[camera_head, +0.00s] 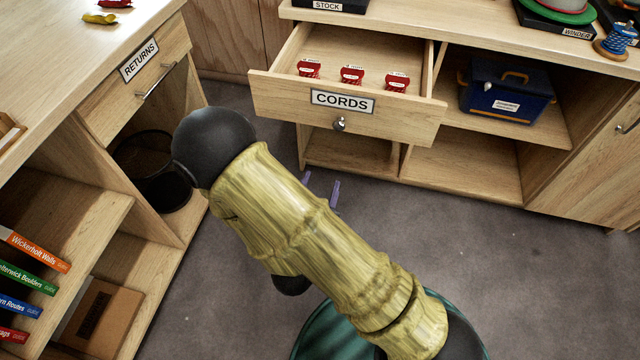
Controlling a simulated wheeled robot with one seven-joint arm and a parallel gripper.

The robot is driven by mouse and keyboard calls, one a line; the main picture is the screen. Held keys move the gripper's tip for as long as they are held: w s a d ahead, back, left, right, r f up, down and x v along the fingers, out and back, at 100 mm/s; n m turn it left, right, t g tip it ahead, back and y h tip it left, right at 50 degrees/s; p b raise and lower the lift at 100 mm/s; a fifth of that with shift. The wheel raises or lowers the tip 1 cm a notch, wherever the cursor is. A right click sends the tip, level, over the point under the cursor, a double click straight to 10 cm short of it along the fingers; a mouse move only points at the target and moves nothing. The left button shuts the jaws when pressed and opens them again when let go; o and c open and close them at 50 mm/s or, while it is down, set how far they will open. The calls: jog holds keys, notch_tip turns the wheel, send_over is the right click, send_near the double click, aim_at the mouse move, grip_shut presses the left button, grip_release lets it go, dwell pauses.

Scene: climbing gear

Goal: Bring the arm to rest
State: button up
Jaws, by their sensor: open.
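My arm (310,235) reaches up from the bottom right across the middle of the view, its black joint (212,148) at upper left. Behind it, two purple fingertips of my gripper (320,186) show over the floor. They are apart, with nothing seen between them; the rest of the gripper is hidden behind the arm. The fingertips are in front of and below the open CORDS drawer (405,125), not touching it as far as I can see.
The pulled-out drawer holds three red cord packs (352,76). The RETURNS cabinet (120,110) stands left, with a black bin (150,170) in it. A blue box (505,92) sits on a right shelf. Grey floor (540,280) at lower right is clear.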

dwell(0.4)
jog(key=w+d+f+g+y, duration=0.1)
jog(key=w+d+g+y, duration=0.3)
jog(key=g, duration=0.4)
jog(key=s+d+r+n+g+p, duration=0.1)
jog(key=s+d+r+n+g, duration=0.3)
jog(key=d, duration=0.3)
jog(key=s+d+r+n+g, duration=0.1)
jog(key=s+d+r+g, duration=0.2)
jog(key=s+d+r, duration=0.25)
jog(key=w+p+v, duration=0.2)
jog(key=p+v, duration=1)
jog(key=p, duration=0.1)
jog(key=w+r+p+v, duration=0.1)
jog(key=w+p+v, duration=0.2)
jog(key=p+v, duration=1)
jog(key=shift+w+r, duration=0.2)
jog(key=shift+r, duration=0.05)
jog(key=shift+d, duration=0.1)
dwell(2.6)
